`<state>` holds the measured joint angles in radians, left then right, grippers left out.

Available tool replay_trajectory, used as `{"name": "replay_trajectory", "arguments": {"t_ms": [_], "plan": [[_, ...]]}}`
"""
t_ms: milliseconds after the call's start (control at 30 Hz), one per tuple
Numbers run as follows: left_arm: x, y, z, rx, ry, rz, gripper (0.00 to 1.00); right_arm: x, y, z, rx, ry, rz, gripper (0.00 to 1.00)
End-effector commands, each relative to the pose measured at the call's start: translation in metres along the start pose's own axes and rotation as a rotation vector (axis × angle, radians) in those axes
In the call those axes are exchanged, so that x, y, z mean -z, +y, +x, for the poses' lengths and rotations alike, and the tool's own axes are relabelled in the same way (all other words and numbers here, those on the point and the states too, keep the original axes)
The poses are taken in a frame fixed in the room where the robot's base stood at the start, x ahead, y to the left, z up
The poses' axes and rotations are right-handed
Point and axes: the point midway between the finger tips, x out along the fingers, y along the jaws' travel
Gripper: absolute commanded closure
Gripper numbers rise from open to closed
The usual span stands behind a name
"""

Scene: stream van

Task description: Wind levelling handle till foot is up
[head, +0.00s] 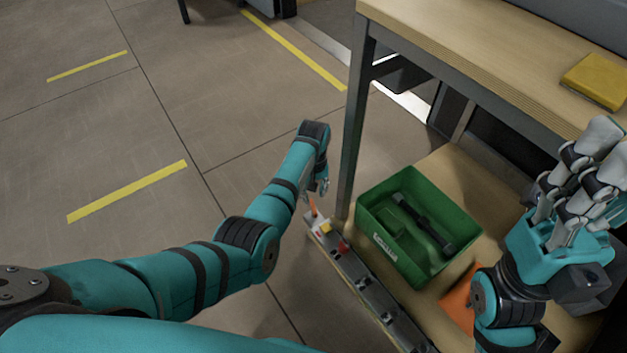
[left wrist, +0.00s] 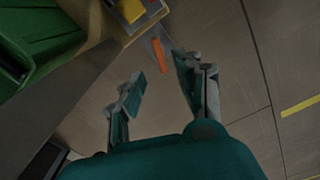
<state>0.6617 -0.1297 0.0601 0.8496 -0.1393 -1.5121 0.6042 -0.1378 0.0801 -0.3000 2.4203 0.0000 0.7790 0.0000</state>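An orange handle (head: 313,206) stands at the far end of a grey rail along the lower shelf's edge. In the left wrist view the orange handle (left wrist: 161,54) shows beyond the fingertips, in line with the gap between them and touching neither. My left gripper (head: 323,186) is close by it, pointing down, seen partly edge-on in the head view. In the left wrist view the left gripper (left wrist: 160,78) has its two fingers apart with nothing between them. My right gripper (head: 588,165) is raised at the right, fingers up; its opening is unclear. I cannot make out the foot.
A green crate (head: 376,255) holding a dark bar stands on the wooden lower shelf. The grey rail (head: 372,288) carries a red piece (head: 342,246) and a yellow block (head: 325,228). A table leg (head: 356,120) rises behind the left gripper. Floor at left is clear.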

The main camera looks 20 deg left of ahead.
Motion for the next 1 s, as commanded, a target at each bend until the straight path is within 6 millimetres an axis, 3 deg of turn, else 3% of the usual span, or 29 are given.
{"name": "replay_trajectory", "arguments": {"t_ms": [100, 300, 1000], "plan": [[0.0, 0.001, -0.022, -0.002, 0.003, 0.001, 0.65, 0.0, 0.0, 0.0, -0.001, 0.0, 0.0, 0.6], [0.0, 0.0, -0.043, -0.001, 0.002, 0.001, 0.65, 0.0, 0.0, 0.0, -0.001, -0.001, 0.0, 0.6], [0.0, 0.0, -0.046, 0.0, 0.0, 0.001, 0.65, 0.0, 0.0, 0.0, -0.001, 0.0, 0.0, 0.6]]}}
